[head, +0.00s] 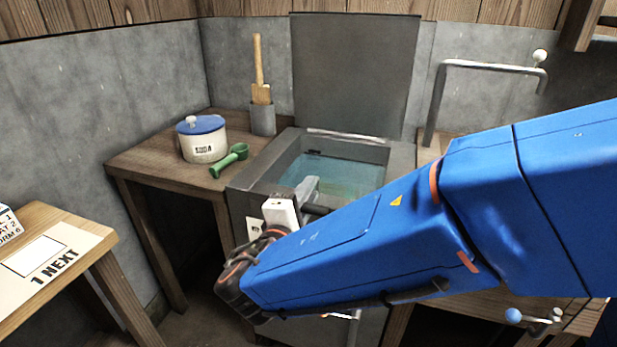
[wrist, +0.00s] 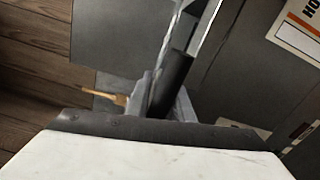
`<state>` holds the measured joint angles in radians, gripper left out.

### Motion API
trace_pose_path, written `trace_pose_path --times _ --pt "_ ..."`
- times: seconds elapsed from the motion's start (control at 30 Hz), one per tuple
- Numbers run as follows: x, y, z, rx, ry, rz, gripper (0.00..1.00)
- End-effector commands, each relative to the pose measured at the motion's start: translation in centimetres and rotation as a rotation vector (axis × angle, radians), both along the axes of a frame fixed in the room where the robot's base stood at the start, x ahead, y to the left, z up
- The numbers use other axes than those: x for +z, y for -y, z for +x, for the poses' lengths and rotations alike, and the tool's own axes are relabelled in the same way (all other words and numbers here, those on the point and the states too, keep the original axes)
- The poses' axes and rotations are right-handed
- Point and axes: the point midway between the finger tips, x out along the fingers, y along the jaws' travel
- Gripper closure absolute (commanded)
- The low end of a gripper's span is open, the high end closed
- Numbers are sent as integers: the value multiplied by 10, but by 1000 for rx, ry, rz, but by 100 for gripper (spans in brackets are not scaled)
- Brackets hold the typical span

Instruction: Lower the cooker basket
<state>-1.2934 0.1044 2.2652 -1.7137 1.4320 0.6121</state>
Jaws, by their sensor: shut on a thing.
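The cooker (head: 236,190) is a grey metal tank with blue-green water (head: 335,175) inside. Its lid (head: 355,70) stands upright at the back. My gripper (head: 308,187) is at the tank's front rim, left of the middle. In the wrist view my gripper (wrist: 160,106) is shut on the dark cylindrical grip of the basket handle (wrist: 173,80). A bit of dark grip also shows beside the gripper in the head view. The basket itself is not clearly visible; my arm hides part of the cooker's front.
A wooden side table (head: 150,160) left of the cooker holds a lidded soda pot (head: 202,143), a green scoop (head: 230,160) and a grey holder (head: 262,120) with a wooden-handled tool. A bent metal pipe (head: 437,100) rises at right. Another table (head: 45,220) is at far left.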

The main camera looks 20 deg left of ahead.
Motion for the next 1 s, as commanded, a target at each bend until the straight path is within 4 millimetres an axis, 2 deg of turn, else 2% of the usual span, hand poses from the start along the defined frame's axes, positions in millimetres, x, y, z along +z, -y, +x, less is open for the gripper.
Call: trace_pose_path --times 0.27,0.3,0.33,0.77,0.87,1.0 --pt "0 0 0 0 1 -1 100" --pt "0 0 0 1 1 -1 72" --pt "0 0 0 1 1 0 70" --pt "0 0 0 0 0 0 70" --pt "5 0 0 0 0 1 70" --pt "21 0 0 -1 1 4 70"
